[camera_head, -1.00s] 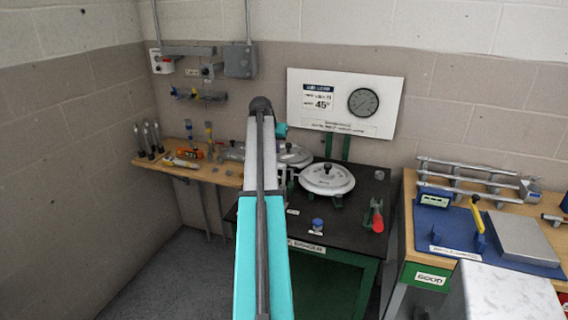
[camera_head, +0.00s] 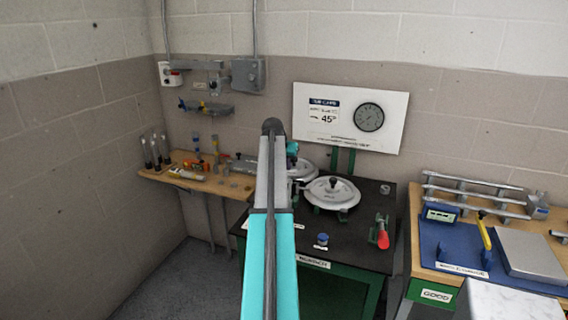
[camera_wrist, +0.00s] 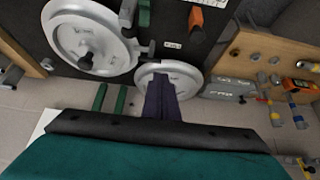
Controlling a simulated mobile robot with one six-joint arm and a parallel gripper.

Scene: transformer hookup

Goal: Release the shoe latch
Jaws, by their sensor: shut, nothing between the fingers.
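Two latch-like levers are in view, and I cannot tell which is the shoe latch. A red-handled lever (camera_head: 382,238) stands on the right of the black bench top, right of a round white lidded disc (camera_head: 332,193). An orange-red handle (camera_wrist: 196,20) shows at the top of the wrist view, beyond a second, smaller-looking white disc (camera_wrist: 190,72). My gripper (camera_wrist: 162,82) is shut and empty. In the wrist view its dark fingers overlap that second disc, and the orange handle is apart from them. In the head view my arm hides the gripper.
A black bench (camera_head: 345,250) carries the discs and a small blue-topped jar (camera_head: 322,240). A wooden shelf (camera_head: 225,187) with tools is at left. Another bench at right holds a blue mat (camera_head: 460,255) and metal rails. A gauge board (camera_head: 350,117) is behind.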

